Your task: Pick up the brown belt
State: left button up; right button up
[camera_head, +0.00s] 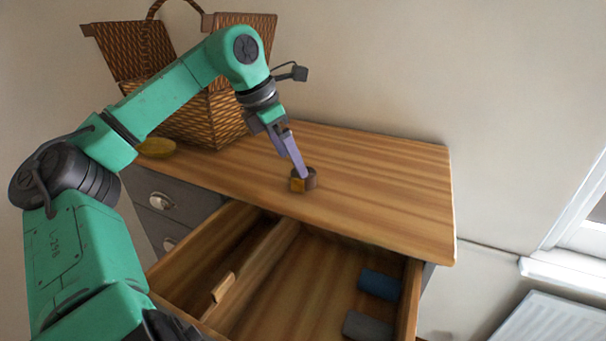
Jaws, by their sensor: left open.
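The brown belt (310,181) is a small coil on the wooden dresser top, with a yellowish patch on its front that may be a buckle. My left gripper (302,174) reaches down from above, and its purple fingers end at the belt. The fingers overlap one another in this view, so whether they are around the coil or only beside it cannot be told. The left gripper is open. The fingers hide part of the belt. My right gripper is not in view.
A wicker basket (212,118) with raised lids stands at the back left of the dresser top (400,190), beside a yellow dish (157,148). An open, divided drawer (290,290) juts out below, holding a blue item (379,284) and a grey item (367,326). The top's right side is clear.

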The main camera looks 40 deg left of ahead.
aim_at(299, 184)
pick_arm(q)
jog(key=p+x, duration=0.1)
jog(key=x, duration=0.1)
jog(key=w+p+x, duration=0.1)
jog(key=x, duration=0.2)
jog(key=shift+d+r, duration=0.15)
jog(key=shift+r, duration=0.1)
jog(key=shift+s+f, duration=0.1)
jog(key=shift+f, duration=0.15)
jog(key=shift+s, duration=0.2)
jog(key=shift+c, duration=0.3)
jog(key=shift+w, duration=0.1)
jog(key=c, duration=1.5)
grip_shut()
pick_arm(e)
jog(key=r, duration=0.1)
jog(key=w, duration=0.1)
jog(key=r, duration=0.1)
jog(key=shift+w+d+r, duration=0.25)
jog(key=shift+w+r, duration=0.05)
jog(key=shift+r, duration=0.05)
